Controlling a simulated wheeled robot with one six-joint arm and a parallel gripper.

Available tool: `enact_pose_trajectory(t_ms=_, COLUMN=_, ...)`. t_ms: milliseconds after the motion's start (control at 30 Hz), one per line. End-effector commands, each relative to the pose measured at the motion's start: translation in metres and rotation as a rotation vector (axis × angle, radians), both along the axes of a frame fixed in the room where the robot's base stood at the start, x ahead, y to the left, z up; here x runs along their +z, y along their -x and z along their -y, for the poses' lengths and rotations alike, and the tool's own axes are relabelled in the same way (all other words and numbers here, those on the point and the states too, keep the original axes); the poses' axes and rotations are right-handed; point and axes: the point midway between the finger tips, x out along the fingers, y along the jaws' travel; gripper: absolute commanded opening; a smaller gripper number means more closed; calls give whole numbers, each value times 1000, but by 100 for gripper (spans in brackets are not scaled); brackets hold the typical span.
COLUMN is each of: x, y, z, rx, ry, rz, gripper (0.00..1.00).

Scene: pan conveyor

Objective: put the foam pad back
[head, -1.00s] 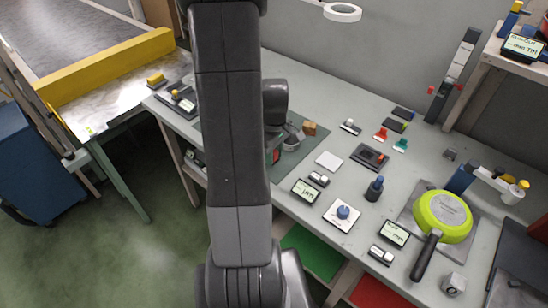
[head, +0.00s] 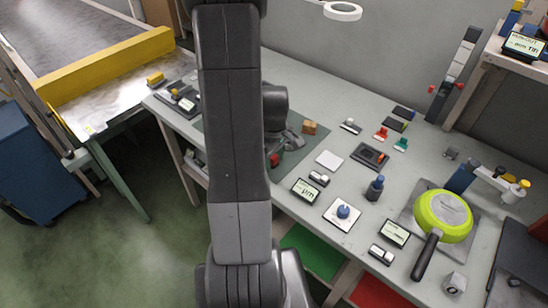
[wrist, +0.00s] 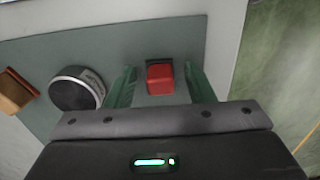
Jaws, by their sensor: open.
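A red block (wrist: 160,79) with a dark part behind it sits on the grey-green mat (wrist: 130,42) in the wrist view. My gripper (wrist: 162,70) is open, its green fingers on either side of the block with gaps showing. In the head view, the red block (head: 274,160) shows beside my arm, which hides much of the mat. A flat white square (head: 329,160) lies on the bench to the right. I cannot tell for certain which of these is the foam pad.
A round grey-topped piece (wrist: 77,88) and a brown block (wrist: 15,92) are left of my gripper in the wrist view. A dark tray (head: 369,156), a blue-knobbed plate (head: 342,215) and a green pan (head: 443,216) are farther right on the bench.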

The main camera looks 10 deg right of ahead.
Motion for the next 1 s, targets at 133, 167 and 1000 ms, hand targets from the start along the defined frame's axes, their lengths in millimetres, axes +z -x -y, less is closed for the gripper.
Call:
enact_pose_trajectory(t_ms=133, x=7, y=-1, z=0, rx=0, ry=1, rz=2, gripper=48)
enact_pose_trajectory(t_ms=167, x=11, y=-1, z=0, rx=0, ry=1, rz=4, gripper=48)
enact_pose_trajectory(t_ms=1000, x=123, y=0, z=0, rx=0, ry=-1, rz=-1, gripper=48)
